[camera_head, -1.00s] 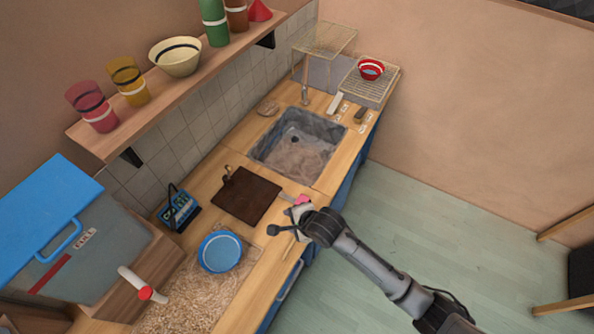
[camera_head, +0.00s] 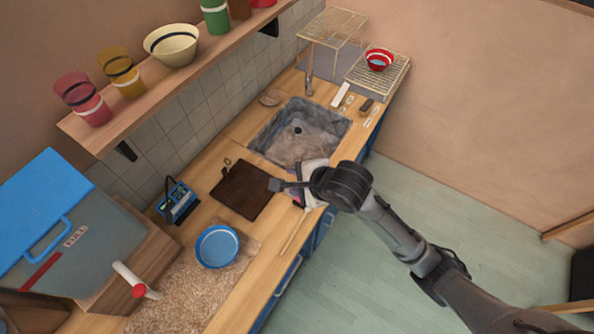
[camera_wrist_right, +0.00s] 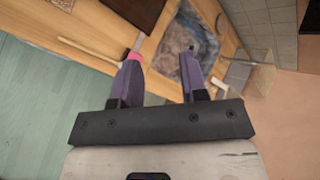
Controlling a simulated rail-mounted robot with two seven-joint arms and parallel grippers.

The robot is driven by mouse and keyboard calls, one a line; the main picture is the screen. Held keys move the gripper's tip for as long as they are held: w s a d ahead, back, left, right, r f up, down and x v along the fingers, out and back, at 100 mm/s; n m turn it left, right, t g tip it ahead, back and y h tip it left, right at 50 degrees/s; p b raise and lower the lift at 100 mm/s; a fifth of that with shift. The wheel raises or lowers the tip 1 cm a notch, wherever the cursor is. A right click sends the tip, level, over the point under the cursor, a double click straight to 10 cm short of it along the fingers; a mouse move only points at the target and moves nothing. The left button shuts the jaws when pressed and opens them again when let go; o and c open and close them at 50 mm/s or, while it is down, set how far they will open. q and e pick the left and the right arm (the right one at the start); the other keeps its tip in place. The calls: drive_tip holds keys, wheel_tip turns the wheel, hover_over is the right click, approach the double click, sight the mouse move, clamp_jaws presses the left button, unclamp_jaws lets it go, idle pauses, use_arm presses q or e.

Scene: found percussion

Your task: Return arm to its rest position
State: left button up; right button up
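My right arm comes in from the lower right in the head view. Its gripper (camera_head: 293,190) hangs over the counter's front edge, right of the dark cutting board (camera_head: 243,189). In the right wrist view the two purple fingers (camera_wrist_right: 160,62) are apart with nothing between them. The stick also shows on the counter in the head view (camera_head: 294,232). My left gripper is not in view.
A grey sink (camera_head: 300,130), a blue bowl (camera_head: 217,246), a small blue device (camera_head: 177,202) and a lidded blue-grey box (camera_head: 75,240) line the counter. A wire rack (camera_head: 385,75) holds a red bowl (camera_head: 380,59). A shelf (camera_head: 110,130) carries cups. The floor (camera_head: 440,200) at right is open.

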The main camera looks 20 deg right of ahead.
drive_tip(key=shift+d+r, duration=0.15)
drive_tip(key=shift+r, duration=0.5)
